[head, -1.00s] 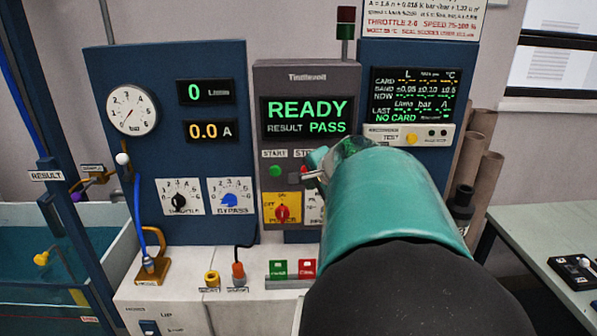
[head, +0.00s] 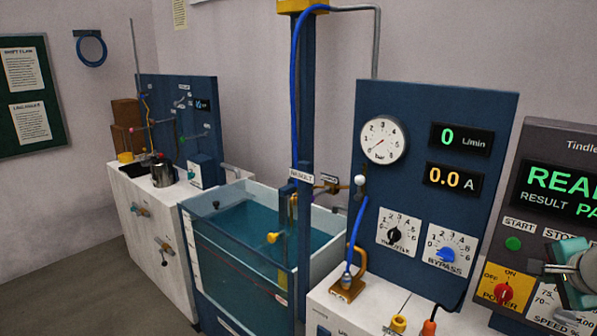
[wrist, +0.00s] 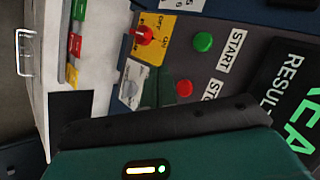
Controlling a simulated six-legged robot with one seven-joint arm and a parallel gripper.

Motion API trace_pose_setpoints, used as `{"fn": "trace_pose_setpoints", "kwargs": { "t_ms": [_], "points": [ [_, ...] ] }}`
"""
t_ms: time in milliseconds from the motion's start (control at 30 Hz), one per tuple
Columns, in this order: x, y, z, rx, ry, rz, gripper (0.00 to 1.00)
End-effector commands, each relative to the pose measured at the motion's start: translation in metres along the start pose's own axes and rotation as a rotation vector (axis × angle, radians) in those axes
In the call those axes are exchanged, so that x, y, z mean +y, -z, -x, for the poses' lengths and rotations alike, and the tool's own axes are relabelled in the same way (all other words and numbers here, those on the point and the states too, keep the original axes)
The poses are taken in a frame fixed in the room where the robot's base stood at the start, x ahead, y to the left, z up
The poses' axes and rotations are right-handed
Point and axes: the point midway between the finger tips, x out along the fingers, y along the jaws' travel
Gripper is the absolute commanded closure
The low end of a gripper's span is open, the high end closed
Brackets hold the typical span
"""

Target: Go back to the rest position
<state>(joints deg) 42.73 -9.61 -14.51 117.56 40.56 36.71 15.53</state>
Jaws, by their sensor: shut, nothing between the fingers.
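My gripper (head: 545,270) shows at the right edge of the head view, in front of the lower part of the grey control panel (head: 548,140). It is shut and empty. Only part of my teal arm end shows there; the rest is out of frame. In the wrist view my teal housing with a small lit strip fills the bottom. The panel is tilted in that view, with the red power knob (wrist: 145,35), the green start button (wrist: 202,42) and the red stop button (wrist: 183,88) clear of it.
A blue panel (head: 470,110) with a gauge (head: 384,140), throttle and bypass dials stands left of the control panel. A water tank (head: 225,270) and a second white bench (head: 150,225) lie further left. Floor (head: 90,290) is open at lower left. A blue hose hangs on the post.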

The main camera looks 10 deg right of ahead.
Motion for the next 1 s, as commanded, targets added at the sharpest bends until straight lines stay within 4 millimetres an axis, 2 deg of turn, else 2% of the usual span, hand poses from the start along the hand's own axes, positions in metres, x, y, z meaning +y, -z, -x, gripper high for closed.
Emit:
{"fn": "trace_pose_setpoints", "kwargs": {
  "t_ms": [133,267,300,400,500,600,700,833,1000],
  "points": [
    [-0.014,-0.083,0.006,-0.122,-0.009,0.228,1.00],
    [-0.009,-0.172,0.022,-0.250,-0.021,0.520,1.00],
    [-0.004,-0.199,0.030,-0.288,-0.024,0.618,1.00],
    [0.016,-0.260,0.051,-0.371,-0.026,0.880,1.00],
    [0.043,-0.307,0.074,-0.432,-0.023,1.142,1.00],
    [0.071,-0.337,0.094,-0.464,-0.019,1.371,1.00],
    [0.091,-0.352,0.105,-0.476,-0.015,1.529,1.00],
    [0.102,-0.357,0.111,-0.477,-0.016,1.619,1.00],
    [0.103,-0.358,0.111,-0.477,-0.018,1.626,1.00]
  ]
}}
